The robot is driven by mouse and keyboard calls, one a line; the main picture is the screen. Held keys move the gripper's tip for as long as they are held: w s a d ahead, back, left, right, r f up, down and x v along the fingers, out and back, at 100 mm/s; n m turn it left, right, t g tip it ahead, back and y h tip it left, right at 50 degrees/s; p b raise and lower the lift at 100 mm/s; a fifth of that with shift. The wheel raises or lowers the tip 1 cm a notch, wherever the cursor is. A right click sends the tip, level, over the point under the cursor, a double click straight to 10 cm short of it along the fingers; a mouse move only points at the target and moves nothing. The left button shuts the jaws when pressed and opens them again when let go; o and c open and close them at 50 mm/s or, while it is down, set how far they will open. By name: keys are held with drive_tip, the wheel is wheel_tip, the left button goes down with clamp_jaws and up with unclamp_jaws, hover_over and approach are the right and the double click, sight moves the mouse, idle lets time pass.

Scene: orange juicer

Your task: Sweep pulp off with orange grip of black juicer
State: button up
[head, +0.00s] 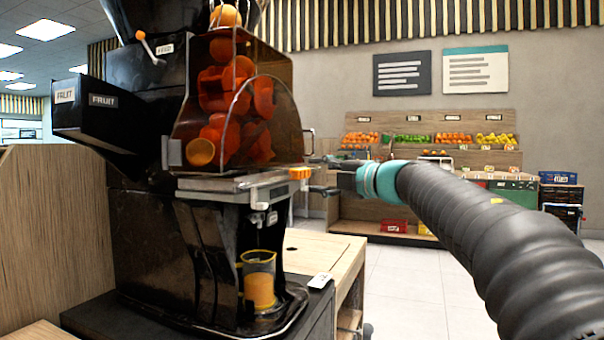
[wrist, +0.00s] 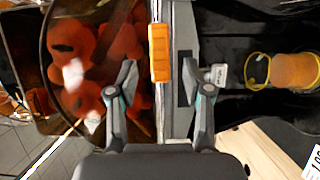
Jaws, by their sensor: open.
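The black juicer (head: 140,200) stands on the left in the head view, with orange pieces behind its clear cover (head: 285,95). Its orange grip (head: 300,173) sticks out at the right end of the flat tray below the cover. In the wrist view the orange grip (wrist: 159,53) lies ahead of my gripper (wrist: 161,78), between the lines of the two fingers. The fingers are open, one on each side, and the grip looks slightly beyond their tips. I cannot tell whether either finger touches it. No pulp can be made out clearly.
A cup of orange juice (head: 259,285) stands under the spout, and also shows in the wrist view (wrist: 290,70). Fruit shelves (head: 430,150) stand far back. The floor between is free.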

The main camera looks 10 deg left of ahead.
sight(305, 174)
drive_tip(key=shift+x, duration=2.8)
clamp_jaws()
